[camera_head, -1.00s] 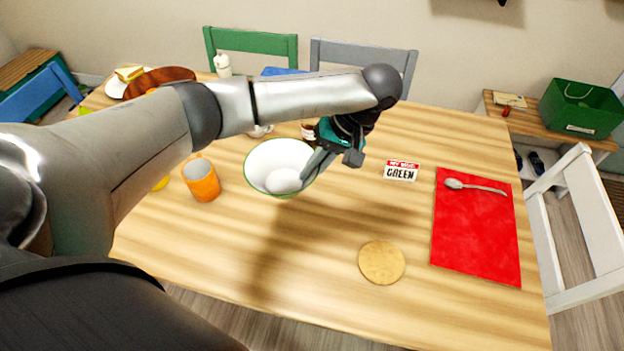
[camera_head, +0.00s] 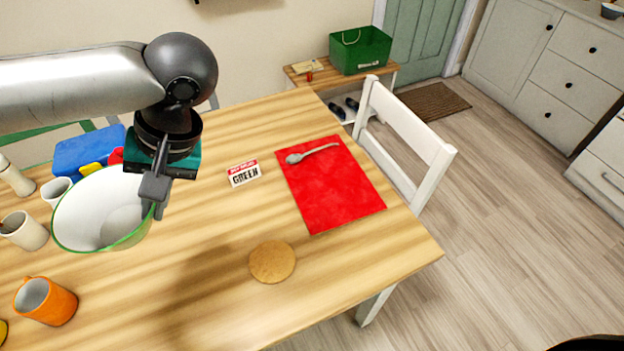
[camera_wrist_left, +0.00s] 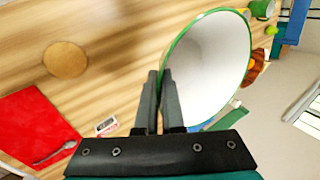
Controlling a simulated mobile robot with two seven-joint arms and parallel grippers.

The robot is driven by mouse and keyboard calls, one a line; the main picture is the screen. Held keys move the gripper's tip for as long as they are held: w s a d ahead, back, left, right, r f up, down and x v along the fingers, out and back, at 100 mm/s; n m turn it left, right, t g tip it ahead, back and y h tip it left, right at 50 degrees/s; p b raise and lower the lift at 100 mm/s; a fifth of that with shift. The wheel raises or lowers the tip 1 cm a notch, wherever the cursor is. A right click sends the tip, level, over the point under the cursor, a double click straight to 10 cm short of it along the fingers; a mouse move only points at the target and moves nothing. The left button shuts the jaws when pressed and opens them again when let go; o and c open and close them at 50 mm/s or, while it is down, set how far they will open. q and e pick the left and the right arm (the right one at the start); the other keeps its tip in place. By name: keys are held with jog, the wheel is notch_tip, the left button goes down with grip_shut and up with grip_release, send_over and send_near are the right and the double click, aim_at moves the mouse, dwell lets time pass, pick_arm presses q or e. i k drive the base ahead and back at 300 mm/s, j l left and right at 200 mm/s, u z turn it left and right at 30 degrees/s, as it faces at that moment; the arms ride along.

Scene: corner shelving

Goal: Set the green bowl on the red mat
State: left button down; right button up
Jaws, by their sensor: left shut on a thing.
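The green bowl (camera_head: 92,213) is white inside with a green rim. My left gripper (camera_head: 156,192) is shut on its right edge and holds it, seemingly above the table, at the left of the head view. In the left wrist view the bowl (camera_wrist_left: 210,62) is large beside the fingers (camera_wrist_left: 160,95). The red mat (camera_head: 332,186) lies flat on the right part of the table, to the right of the gripper. It also shows at the lower left of the left wrist view (camera_wrist_left: 32,118). My right gripper is not in view.
A grey spoon (camera_head: 311,153) lies on the mat's far part. An orange mug (camera_head: 46,301) and a white chair (camera_head: 410,130) flank this area.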

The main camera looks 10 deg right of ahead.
aim_at(333, 188)
jog(key=z, duration=0.9)
jog(key=i+l+z, duration=0.3)
jog(key=l, duration=0.2)
